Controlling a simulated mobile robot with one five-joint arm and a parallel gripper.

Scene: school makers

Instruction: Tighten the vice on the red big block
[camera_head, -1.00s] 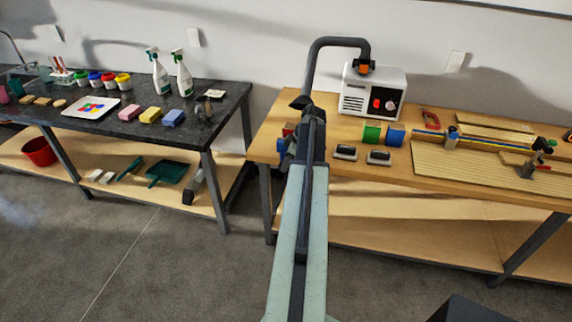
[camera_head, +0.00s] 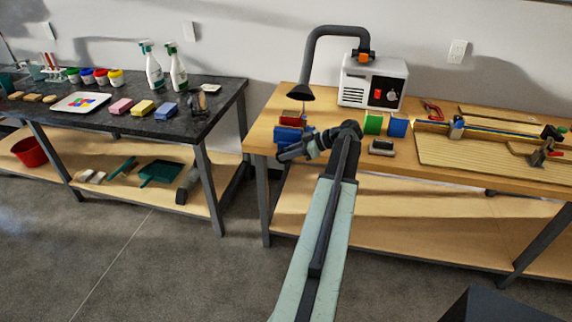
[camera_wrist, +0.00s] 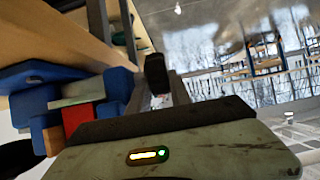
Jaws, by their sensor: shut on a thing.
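The blue vice (camera_head: 288,134) stands at the left front edge of the wooden bench. The red big block (camera_head: 297,119) sits at its top, between blue parts. In the wrist view the vice (camera_wrist: 45,75) fills the left side, with the red block (camera_wrist: 76,119) beyond my gripper's body. My gripper (camera_head: 284,155) is at the front of the vice, reaching in from the right. It is shut on what appears to be the vice handle, mostly hidden by the gripper. One dark fingertip (camera_wrist: 156,74) shows in the wrist view.
A green block (camera_head: 373,123), a blue block (camera_head: 398,125) and a dark-handled tool (camera_head: 381,147) lie right of my arm. A white machine (camera_head: 372,82) with a hose stands behind. A black table (camera_head: 130,125) with sponges and bottles is at left, past a gap.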

